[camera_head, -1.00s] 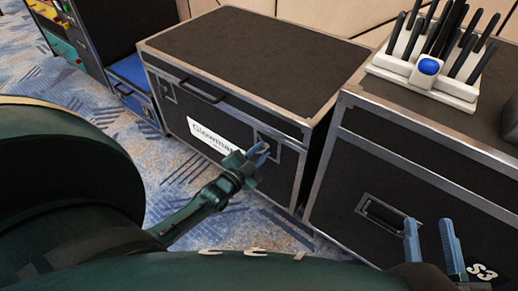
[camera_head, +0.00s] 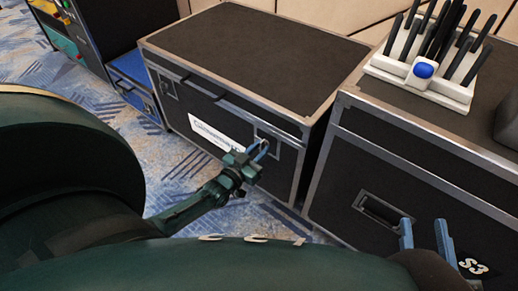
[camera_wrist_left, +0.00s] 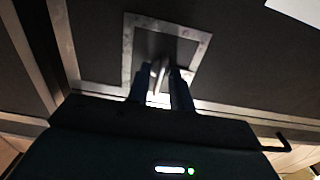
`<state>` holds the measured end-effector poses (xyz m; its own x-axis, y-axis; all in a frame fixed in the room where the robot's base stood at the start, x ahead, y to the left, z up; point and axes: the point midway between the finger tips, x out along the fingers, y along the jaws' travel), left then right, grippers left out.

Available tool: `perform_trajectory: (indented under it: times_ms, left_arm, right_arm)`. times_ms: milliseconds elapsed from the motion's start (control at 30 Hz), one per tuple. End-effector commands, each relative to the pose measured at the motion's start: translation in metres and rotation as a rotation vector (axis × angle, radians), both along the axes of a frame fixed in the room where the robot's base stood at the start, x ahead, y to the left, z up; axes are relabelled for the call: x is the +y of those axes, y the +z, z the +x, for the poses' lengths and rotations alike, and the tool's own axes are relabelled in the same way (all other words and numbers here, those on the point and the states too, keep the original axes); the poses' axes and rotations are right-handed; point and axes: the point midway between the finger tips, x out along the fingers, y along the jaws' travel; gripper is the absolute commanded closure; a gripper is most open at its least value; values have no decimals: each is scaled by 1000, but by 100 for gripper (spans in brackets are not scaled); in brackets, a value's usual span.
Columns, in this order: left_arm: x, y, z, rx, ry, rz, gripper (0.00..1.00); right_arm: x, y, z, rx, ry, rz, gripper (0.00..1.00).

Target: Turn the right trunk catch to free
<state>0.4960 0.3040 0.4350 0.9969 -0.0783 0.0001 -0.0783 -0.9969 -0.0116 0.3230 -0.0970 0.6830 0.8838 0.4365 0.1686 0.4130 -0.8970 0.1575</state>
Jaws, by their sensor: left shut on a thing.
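The black trunk (camera_head: 250,55) with metal edging stands ahead in the head view. Its right catch sits in a square metal frame (camera_head: 272,140) on the front, right of a white label (camera_head: 213,134). My left gripper (camera_head: 260,147) is at this frame, its fingertips at the catch. In the left wrist view the catch (camera_wrist_left: 158,72) is a thin upright metal tab between the two fingers of the left gripper (camera_wrist_left: 160,77), which are shut on it. The fingers hide part of it. My right gripper (camera_head: 424,222) is open and empty before the right case.
Another black case (camera_head: 375,170) stands close on the right, with a recessed handle. On it is a white rack (camera_head: 410,80) of black sticks. The trunk's left catch (camera_head: 168,88) and front handle (camera_head: 201,90) are clear. A blue-topped box (camera_head: 130,70) stands at left.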

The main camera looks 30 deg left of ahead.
Motion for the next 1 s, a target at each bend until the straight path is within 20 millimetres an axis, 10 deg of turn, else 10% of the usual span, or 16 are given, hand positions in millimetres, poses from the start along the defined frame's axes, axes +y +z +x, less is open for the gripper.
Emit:
perform_trajectory:
  times_ms: [567,600,633,1000]
  left_arm:
    - [0,-1,-1,4,0,-29,100]
    - [0,-1,-1,4,0,-29,75]
    - [0,-1,-1,4,0,-28,72]
    - [1,0,-9,5,0,-27,72]
  right_arm:
    - [1,0,0,0,0,-1,64]
    - [1,0,0,1,1,-1,64]
    - [1,0,0,1,1,-1,64]
    - [1,4,0,-1,1,-5,64]
